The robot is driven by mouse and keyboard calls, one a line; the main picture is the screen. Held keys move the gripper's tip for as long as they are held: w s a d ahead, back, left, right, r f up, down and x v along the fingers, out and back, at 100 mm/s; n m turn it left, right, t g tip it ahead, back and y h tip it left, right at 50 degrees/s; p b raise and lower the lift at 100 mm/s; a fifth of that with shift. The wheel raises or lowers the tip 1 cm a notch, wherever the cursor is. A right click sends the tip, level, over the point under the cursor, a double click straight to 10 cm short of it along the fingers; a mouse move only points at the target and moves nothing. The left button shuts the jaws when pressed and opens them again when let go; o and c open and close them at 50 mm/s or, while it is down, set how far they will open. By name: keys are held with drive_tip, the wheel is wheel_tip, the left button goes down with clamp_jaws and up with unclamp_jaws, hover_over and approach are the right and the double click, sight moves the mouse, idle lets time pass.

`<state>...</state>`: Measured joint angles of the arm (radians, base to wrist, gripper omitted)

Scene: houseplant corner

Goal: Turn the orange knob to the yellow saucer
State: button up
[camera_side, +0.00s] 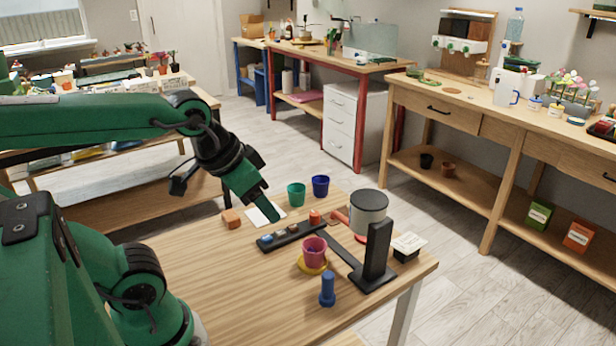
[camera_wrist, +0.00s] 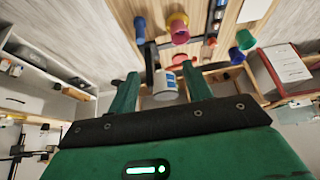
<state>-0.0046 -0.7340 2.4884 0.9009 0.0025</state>
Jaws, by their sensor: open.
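The orange knob (camera_side: 314,217) stands upright at the right end of a dark bar (camera_side: 268,244) in the side view. The magenta pot also shows in the wrist view (camera_wrist: 178,30). My gripper (camera_side: 265,217) points down at the left of the knob, above the bar's far side and apart from the knob. In the wrist view my gripper (camera_wrist: 160,84) is open, with nothing held between its fingers.
A green pot (camera_side: 296,194) and a blue pot (camera_side: 320,186) stand behind the bar. A grey canister (camera_side: 368,208) and a black upright stand (camera_side: 378,250) are at the right. A blue peg-like piece (camera_side: 327,289) stands in front. The table's left front is clear.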

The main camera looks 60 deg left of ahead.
drive_tip(key=w+a+g, duration=0.1)
drive_tip(key=w+a, duration=0.2)
drive_tip(key=w, duration=0.4)
drive_tip(key=n+g, duration=0.2)
drive_tip(key=g, duration=0.2)
hover_over(315, 213)
drive_tip(key=f, duration=0.9)
drive_tip(key=d+f, duration=0.1)
drive_tip(key=f, duration=0.4)
drive_tip(key=shift+s+f, duration=0.1)
drive_tip(key=shift+f, duration=0.05)
drive_tip(key=shift+a+f, duration=0.2)
drive_tip(key=shift+f, duration=0.05)
drive_tip(key=shift+g, duration=0.3)
drive_tip(key=shift+a+f, duration=0.2)
drive_tip(key=shift+f, duration=3.7)
